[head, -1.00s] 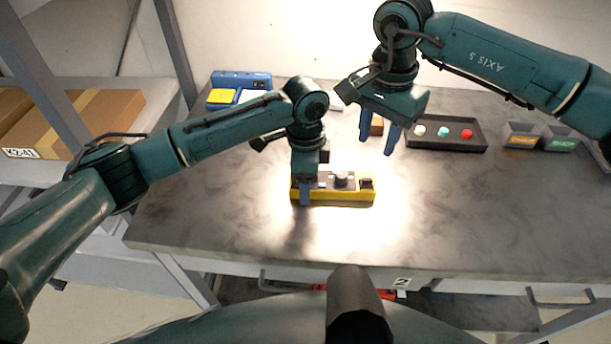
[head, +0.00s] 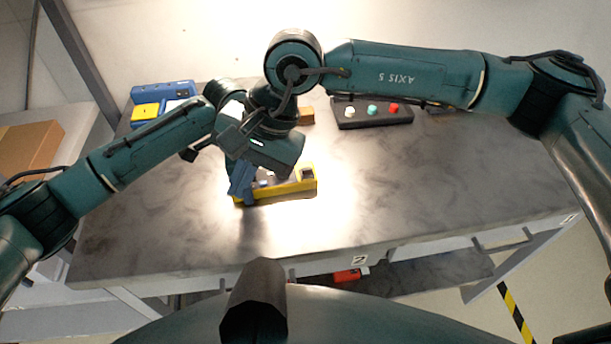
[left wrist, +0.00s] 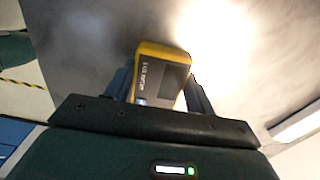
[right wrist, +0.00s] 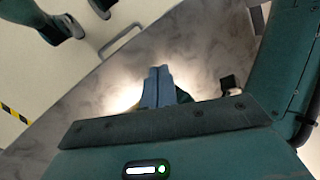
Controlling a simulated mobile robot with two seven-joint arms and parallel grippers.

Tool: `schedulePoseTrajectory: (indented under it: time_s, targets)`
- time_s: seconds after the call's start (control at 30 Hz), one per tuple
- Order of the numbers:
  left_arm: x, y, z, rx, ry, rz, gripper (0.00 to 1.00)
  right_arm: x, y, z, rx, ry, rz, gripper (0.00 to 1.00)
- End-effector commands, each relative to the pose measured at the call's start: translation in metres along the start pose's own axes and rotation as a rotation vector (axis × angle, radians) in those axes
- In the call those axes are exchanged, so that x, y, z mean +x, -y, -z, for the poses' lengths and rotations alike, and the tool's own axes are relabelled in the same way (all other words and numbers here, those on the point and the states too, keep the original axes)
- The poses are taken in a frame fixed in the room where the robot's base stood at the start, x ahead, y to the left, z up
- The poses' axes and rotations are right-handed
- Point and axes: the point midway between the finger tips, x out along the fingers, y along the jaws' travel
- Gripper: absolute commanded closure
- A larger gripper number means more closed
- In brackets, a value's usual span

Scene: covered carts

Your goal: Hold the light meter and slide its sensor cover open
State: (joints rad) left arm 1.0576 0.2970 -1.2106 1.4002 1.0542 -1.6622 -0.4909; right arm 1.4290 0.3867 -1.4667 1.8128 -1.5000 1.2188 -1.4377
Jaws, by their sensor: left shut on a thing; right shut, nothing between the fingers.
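The light meter (head: 300,186), a yellow-edged device with a dark face, lies at the middle of the table under bright light. My left gripper (left wrist: 160,92) is shut on it near its left end; in the left wrist view the yellow body (left wrist: 150,50) sits between the fingers.
A blue box with a yellow pad (head: 146,111) stands at the back left. A black tray (head: 372,121) with white, green and red buttons is at the back. A brown block (head: 307,116) lies left of it. The right side of the table is clear.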

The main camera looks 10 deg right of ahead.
Motion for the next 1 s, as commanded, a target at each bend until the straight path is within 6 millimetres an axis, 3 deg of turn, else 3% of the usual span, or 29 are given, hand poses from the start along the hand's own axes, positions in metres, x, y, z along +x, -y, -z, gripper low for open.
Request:
schedulePoseTrajectory:
  time_s: [0.03, 0.2, 0.33, 0.47, 0.6, 0.77, 1.0]
  targets:
    - [-0.001, 0.0, 0.0, 0.0, -0.001, 0.001, 0.75, 0.008, 0.008, -0.021, -0.009, 0.079, 0.081, 1.0]
    - [-0.001, 0.0, 0.0, 0.0, -0.001, 0.001, 0.75, 0.014, 0.041, -0.076, 0.032, 0.316, 0.375, 1.0]
    - [-0.001, 0.0, 0.0, 0.0, -0.001, 0.001, 0.75, 0.002, 0.064, -0.106, 0.116, 0.468, 0.602, 1.0]
    - [-0.001, 0.0, 0.0, 0.0, -0.001, 0.001, 0.75, -0.018, 0.081, -0.121, 0.243, 0.586, 0.825, 1.0]
    - [-0.001, 0.0, 0.0, 0.0, -0.001, 0.001, 0.75, -0.043, 0.092, -0.119, 0.423, 0.669, 1.051, 1.0]
    - [-0.001, 0.0, 0.0, 0.0, -0.002, 0.001, 0.75, -0.064, 0.09, -0.098, 0.684, 0.699, 1.28, 1.0]
    - [-0.001, 0.0, 0.0, 0.0, -0.002, 0.001, 0.75, -0.07, 0.053, -0.047, 1.152, 0.593, 1.528, 1.0]
